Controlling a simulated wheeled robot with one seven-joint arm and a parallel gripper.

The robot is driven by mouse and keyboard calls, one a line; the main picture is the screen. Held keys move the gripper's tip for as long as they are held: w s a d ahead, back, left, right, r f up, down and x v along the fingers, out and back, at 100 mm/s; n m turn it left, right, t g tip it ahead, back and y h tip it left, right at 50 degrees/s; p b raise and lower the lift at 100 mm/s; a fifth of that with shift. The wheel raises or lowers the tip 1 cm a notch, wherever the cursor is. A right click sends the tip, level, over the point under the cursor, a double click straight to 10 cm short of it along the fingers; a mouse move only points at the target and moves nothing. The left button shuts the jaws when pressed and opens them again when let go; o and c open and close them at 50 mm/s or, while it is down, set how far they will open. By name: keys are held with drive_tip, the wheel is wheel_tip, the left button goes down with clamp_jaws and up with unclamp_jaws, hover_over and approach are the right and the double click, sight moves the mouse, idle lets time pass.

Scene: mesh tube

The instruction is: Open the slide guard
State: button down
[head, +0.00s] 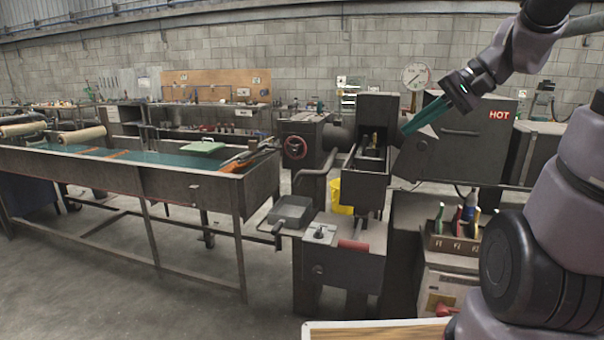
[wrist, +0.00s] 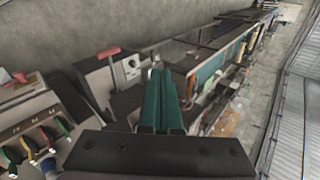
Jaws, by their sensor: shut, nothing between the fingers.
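My gripper (head: 408,129) has long teal fingers and is raised at the upper right, pointing down and left toward the dark machine. In the wrist view the fingers (wrist: 160,78) lie side by side, shut and empty. The machine's dark open-topped housing (head: 364,186) stands left of and below the fingertips, with a tall dark panel (head: 379,110) behind it. I cannot tell for sure which part is the slide guard. A small brass-coloured piece shows inside the housing. The fingers appear apart from the housing in the head view.
A dark cabinet marked HOT (head: 470,140) stands behind my gripper. A tool caddy (head: 455,243) sits below it at right. A control box with a knob (head: 321,233) and a red handle (head: 353,245) are in front. A long trough table (head: 130,175) fills the left; a yellow bucket (head: 341,197) stands behind.

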drive_tip(key=s+d+r+n+t+h, duration=0.1)
drive_tip(key=s+r+t+h, duration=0.1)
drive_tip(key=s+h, duration=0.3)
drive_tip(key=shift+s+r+n+h, duration=0.3)
drive_tip(key=shift+s+r+h, duration=0.15)
drive_tip(key=shift+s, duration=0.7)
drive_tip(key=c, duration=1.3)
unclamp_jaws()
drive_tip(key=shift+s+d+r+t, duration=0.1)
drive_tip(key=shift+d+r+t, duration=0.1)
drive_tip(key=shift+r+t, duration=0.1)
drive_tip(key=o, duration=0.8)
drive_tip(key=shift+d+r+h, duration=0.1)
drive_tip(key=shift+h, duration=0.15)
drive_tip(key=shift+c, duration=0.2)
drive_tip(key=g+h, duration=0.3)
approach(423, 141)
drive_tip(key=shift+n+t, duration=0.3)
drive_tip(key=x, duration=0.9)
drive_tip(key=shift+s+f, duration=0.3)
drive_tip(key=shift+f, duration=0.05)
clamp_jaws()
